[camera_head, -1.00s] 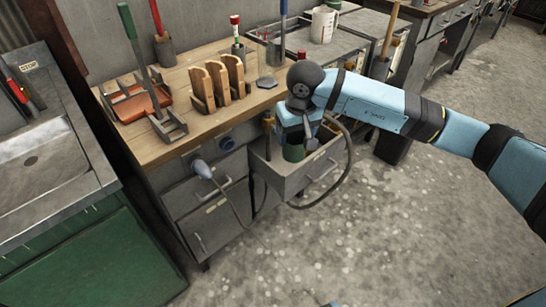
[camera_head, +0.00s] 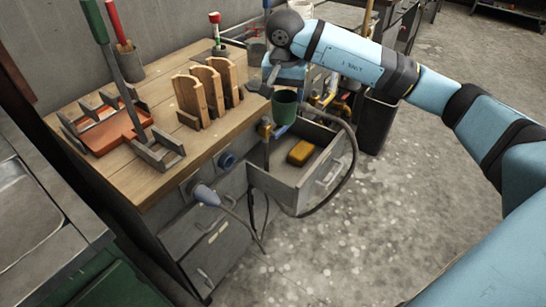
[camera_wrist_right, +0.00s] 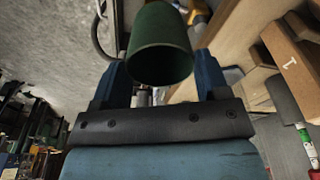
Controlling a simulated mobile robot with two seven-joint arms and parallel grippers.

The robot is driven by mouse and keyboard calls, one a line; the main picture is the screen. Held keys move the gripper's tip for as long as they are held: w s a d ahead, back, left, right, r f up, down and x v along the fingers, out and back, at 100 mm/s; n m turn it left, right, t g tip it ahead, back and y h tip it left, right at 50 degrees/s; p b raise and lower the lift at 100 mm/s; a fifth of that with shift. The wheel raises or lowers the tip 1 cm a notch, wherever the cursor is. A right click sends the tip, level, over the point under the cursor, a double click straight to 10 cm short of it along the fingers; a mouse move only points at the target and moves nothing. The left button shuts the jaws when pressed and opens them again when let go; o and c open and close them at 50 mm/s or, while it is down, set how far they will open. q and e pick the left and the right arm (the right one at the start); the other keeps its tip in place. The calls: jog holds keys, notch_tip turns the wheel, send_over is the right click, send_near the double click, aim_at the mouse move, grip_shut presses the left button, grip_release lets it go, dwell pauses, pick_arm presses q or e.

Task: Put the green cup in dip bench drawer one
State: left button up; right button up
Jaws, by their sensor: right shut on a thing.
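The green cup (camera_head: 285,107) is held upright by my right gripper (camera_head: 274,84), beside and above the back of an open grey drawer (camera_head: 327,181) of the bench. The cup is outside the drawer's interior as seen in the head view. In the right wrist view the green cup (camera_wrist_right: 160,48) sits between the two blue fingers of my right gripper (camera_wrist_right: 160,72), which are shut on it. Its open mouth shows dark. Whether this drawer is drawer one cannot be read. My left gripper is not in view.
A yellow sponge-like block (camera_head: 301,152) lies in the open drawer, with free floor beside it. A hose (camera_head: 352,165) loops past the drawer's front right. Wooden racks (camera_head: 205,92) and a red tray (camera_head: 107,133) stand on the bench top. A dark bin (camera_head: 377,122) stands behind.

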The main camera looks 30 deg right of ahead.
aim_at(286, 117)
jog(key=f, duration=0.3)
jog(key=f+b, duration=0.1)
jog(key=f, duration=0.3)
jog(key=shift+s+d+f+b, duration=0.15)
jog(key=shift+s+f+b, duration=0.05)
jog(key=shift+b, duration=0.1)
notch_tip(286, 117, down, 20)
jog(key=b, duration=0.4)
jog(key=shift+w+b, duration=0.1)
jog(key=shift+b, duration=0.25)
jog(key=shift+f, duration=0.1)
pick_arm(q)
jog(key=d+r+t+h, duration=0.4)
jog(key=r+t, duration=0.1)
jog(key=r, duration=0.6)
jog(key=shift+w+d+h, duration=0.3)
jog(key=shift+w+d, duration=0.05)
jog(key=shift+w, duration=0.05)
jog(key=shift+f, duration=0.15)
pick_arm(e)
jog(key=shift+f, duration=0.1)
